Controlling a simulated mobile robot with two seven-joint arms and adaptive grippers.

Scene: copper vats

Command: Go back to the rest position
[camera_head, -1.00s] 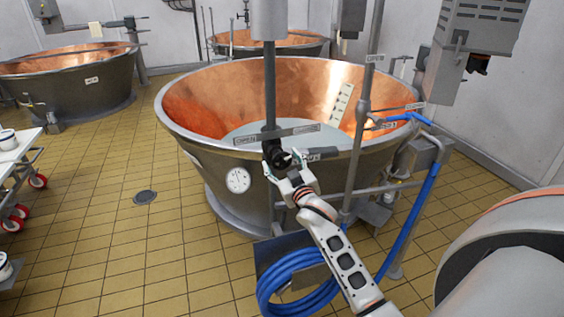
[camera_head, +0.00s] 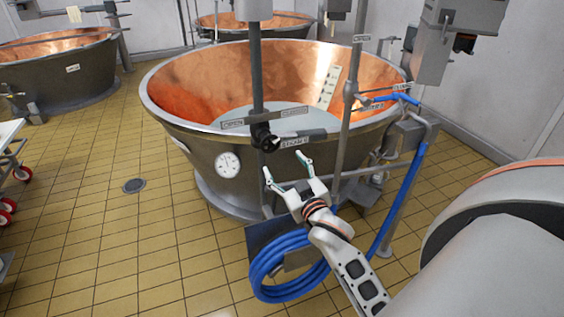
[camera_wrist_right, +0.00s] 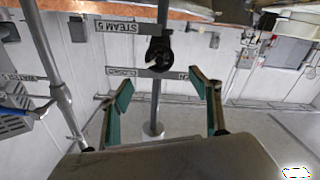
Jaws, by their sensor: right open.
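My right gripper (camera_head: 288,172) is open and empty in the head view, in front of the near copper vat and just below a black valve handle (camera_head: 265,138). A gap shows between the fingers and the handle. In the right wrist view, the two green-padded fingers (camera_wrist_right: 162,100) are spread wide, with the black handle (camera_wrist_right: 158,52) beyond them and nothing between them. My left gripper is not in view.
The large copper vat (camera_head: 190,128) has a dial gauge (camera_head: 228,164) on its front. A blue hose (camera_head: 262,278) is coiled beneath my right arm. A vertical pipe (camera_head: 347,130) stands right of the handle.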

